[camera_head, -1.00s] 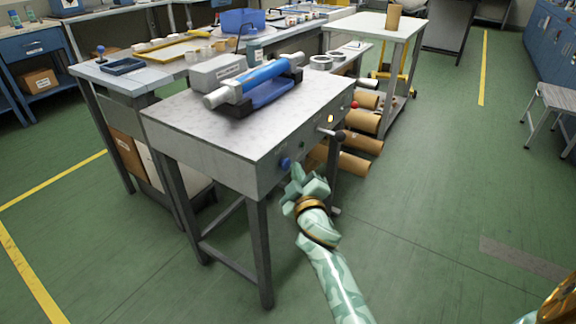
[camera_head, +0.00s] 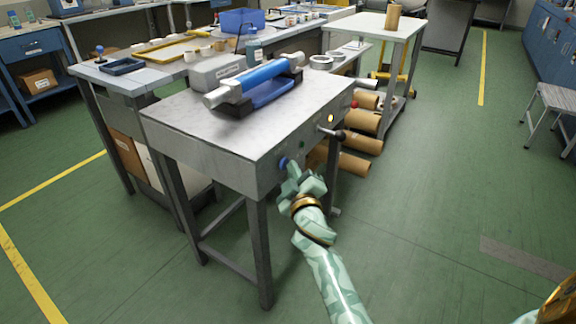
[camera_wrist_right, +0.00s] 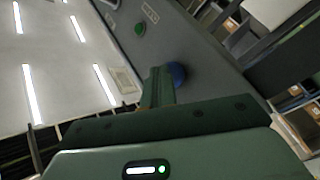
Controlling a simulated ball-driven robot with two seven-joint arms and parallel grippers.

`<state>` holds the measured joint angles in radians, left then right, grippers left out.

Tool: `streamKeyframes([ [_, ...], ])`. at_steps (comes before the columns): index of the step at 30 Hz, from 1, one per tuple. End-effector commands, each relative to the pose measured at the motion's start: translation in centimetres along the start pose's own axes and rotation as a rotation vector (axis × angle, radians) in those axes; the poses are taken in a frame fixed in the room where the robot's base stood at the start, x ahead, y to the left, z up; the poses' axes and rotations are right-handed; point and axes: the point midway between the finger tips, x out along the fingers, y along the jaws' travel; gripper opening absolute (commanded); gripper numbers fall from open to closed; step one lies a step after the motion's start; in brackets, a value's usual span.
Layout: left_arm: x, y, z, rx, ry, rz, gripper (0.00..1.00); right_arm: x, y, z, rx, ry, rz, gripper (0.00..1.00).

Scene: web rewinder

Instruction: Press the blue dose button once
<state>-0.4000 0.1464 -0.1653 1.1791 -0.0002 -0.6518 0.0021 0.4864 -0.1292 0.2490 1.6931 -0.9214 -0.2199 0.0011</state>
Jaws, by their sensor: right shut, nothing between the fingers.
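The blue dose button (camera_head: 283,162) sits on the front panel of the grey rewinder table, near its left front corner. It also shows in the right wrist view (camera_wrist_right: 177,73), just beyond the fingertips and partly covered by them. My right gripper (camera_head: 291,168) is shut and empty, with its fingertips at the button. Whether they touch it or stop just short, I cannot tell. In the right wrist view the shut fingers (camera_wrist_right: 158,85) point at the panel beside the button.
A green button (camera_head: 302,145) is on the same panel, right of the blue one. A dark-knobbed crank (camera_head: 338,135), a yellow light (camera_head: 331,118) and a red button (camera_head: 354,104) lie further right. A blue roll (camera_head: 262,76) is on top.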

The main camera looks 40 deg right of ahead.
Motion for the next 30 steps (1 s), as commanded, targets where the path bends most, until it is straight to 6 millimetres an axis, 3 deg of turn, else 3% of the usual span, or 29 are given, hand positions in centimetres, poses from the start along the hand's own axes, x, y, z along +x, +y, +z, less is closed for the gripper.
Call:
streamKeyframes([
  [30, -0.7, -0.2, -0.2, -0.001, 0.009, -0.005, 0.36, -1.3, 0.9, 0.9, 0.0, 0.001, 0.0, 0.0],
])
